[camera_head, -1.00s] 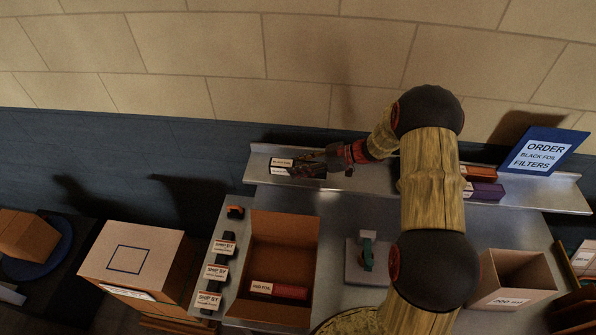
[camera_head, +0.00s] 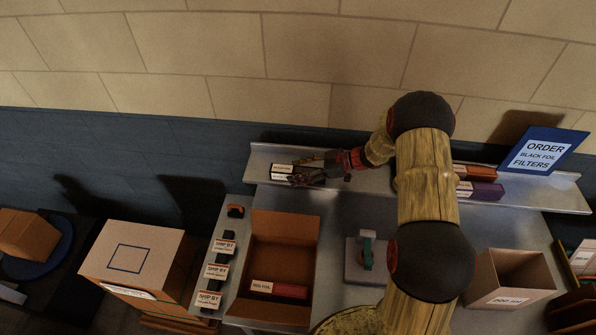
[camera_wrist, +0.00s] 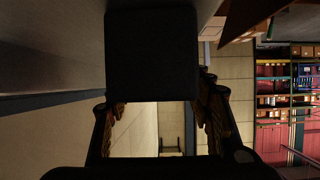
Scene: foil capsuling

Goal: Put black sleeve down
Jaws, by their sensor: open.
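Two black sleeves with white labels lie side by side at the left end of the shelf in the head view. The front black sleeve (camera_head: 308,179) has its right part next to my gripper (camera_head: 318,164); the rear black sleeve (camera_head: 283,167) is partly covered by it. My gripper is open, with its fingers reaching left over the sleeves. In the wrist view a dark block (camera_wrist: 152,55), apparently a black sleeve, sits between the spread fingers. Whether the fingers touch it I cannot tell.
The metal shelf (camera_head: 370,187) also holds an orange box (camera_head: 474,171), a purple box (camera_head: 485,190) and the blue order sign (camera_head: 541,151). Below it stand an open carton (camera_head: 285,240) with a red foil box (camera_head: 280,290), and another open carton (camera_head: 512,275) at right.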

